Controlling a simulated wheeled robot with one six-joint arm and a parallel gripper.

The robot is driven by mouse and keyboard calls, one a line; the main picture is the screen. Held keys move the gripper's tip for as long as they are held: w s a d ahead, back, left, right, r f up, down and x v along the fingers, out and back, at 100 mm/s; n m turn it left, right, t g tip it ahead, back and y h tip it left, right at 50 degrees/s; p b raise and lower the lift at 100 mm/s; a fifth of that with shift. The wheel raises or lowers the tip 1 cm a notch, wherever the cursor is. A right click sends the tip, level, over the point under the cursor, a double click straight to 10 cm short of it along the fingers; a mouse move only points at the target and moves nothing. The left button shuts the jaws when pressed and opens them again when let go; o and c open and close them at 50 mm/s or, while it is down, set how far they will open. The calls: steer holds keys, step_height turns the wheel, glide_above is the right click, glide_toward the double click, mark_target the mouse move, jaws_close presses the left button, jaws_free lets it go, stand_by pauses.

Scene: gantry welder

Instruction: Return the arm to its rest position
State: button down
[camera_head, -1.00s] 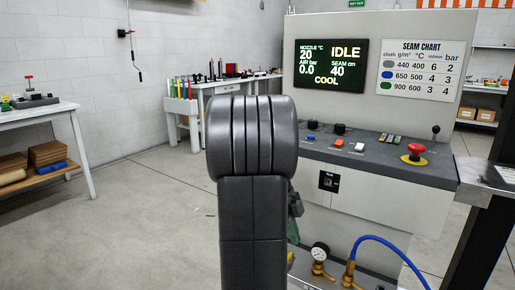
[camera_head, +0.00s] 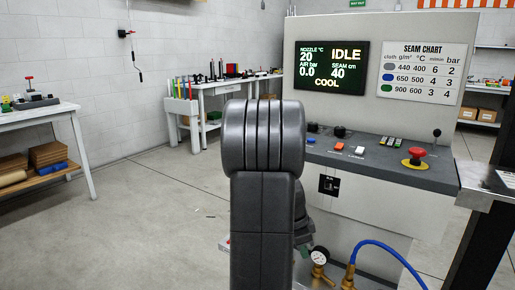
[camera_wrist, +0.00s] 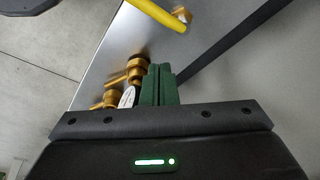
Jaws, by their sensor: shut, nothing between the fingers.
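My arm (camera_head: 262,190) stands upright in the middle of the head view, in front of the welder. My gripper (camera_wrist: 159,84) shows in the wrist view with its green fingers together and nothing between them. Beyond the fingertips are brass fittings (camera_wrist: 136,70) and a white round gauge (camera_wrist: 128,97); I cannot tell the exact gap to them. In the head view my arm hides most of the gripper.
The welder's console (camera_head: 380,160) has a red emergency button (camera_head: 417,153) and a screen (camera_head: 331,67) reading IDLE and COOL. A gauge (camera_head: 319,256) and a blue hose (camera_head: 385,246) are low on its front. A workbench (camera_head: 40,117) stands left. Floor between is clear.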

steer(key=n, duration=0.1)
steer(key=w+d+n+t+p, duration=0.1)
steer(key=n, duration=0.1)
steer(key=f+n, duration=0.1)
steer(key=shift+w+d+n, duration=0.2)
steer(key=shift+w+n, duration=0.1)
steer(key=shift+n, duration=0.1)
steer(key=n+t+p, duration=0.1)
steer(key=n, duration=0.1)
steer(key=w+d+n+t+p, duration=0.1)
steer(key=n, duration=0.1)
steer(key=shift+w+f+n+y, duration=0.15)
steer(key=shift+n+y, duration=0.15)
steer(key=shift+y, duration=0.1)
steer(key=shift+w+d+r+p, duration=0.35)
steer(key=shift+w+d, duration=0.15)
steer(key=shift+w, duration=0.2)
steer(key=p+v, duration=0.2)
steer(key=v, duration=0.7)
steer(key=shift+s+a+r, duration=0.2)
steer(key=shift+s+r, duration=0.05)
steer(key=shift+f, duration=0.1)
